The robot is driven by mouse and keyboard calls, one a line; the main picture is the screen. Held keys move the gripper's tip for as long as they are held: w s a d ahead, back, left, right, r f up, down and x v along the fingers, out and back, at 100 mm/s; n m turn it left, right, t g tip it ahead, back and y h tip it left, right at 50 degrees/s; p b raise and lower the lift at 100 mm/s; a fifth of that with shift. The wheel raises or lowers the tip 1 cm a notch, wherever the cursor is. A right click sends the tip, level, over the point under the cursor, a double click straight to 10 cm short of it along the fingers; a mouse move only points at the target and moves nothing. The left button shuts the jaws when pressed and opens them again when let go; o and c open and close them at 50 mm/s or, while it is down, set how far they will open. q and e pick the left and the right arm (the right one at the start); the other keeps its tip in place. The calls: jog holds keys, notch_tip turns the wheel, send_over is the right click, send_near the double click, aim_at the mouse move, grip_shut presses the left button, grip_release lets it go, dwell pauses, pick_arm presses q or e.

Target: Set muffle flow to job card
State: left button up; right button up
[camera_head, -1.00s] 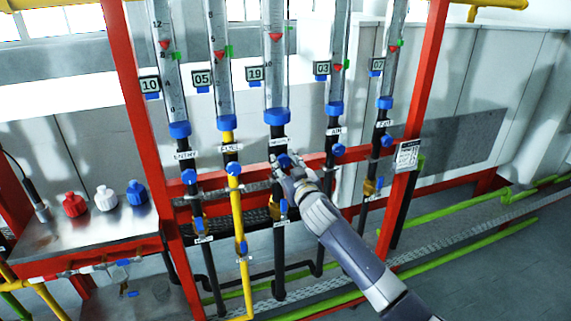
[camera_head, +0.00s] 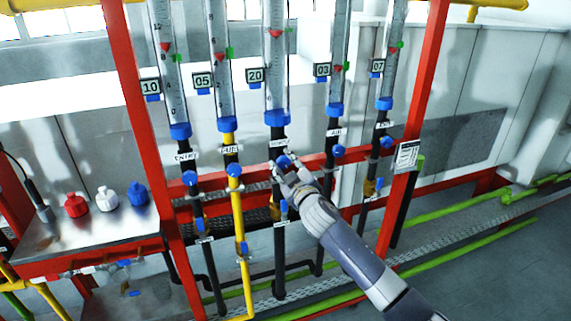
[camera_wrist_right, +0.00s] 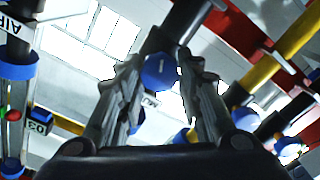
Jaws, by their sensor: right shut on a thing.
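The muffle flow tube (camera_head: 276,75) is the middle one of the row of clear flow tubes on the red frame. My left gripper is not in view.
Neighbouring tubes have displays reading 10 (camera_head: 151,86), 05 (camera_head: 202,80), 03 (camera_head: 322,69) and 07 (camera_head: 377,65), each with its own knob close by. A metal bench (camera_head: 85,236) at left carries red, white and blue capped items. Green pipes (camera_head: 450,213) run along the floor at right.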

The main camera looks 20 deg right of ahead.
jog(key=shift+n+p, duration=0.3)
jog(key=shift+n, duration=1.7)
jog(key=shift+f, duration=0.1)
jog(key=o, duration=1.1)
jog(key=s, duration=1.2)
jog(key=shift+d, duration=0.15)
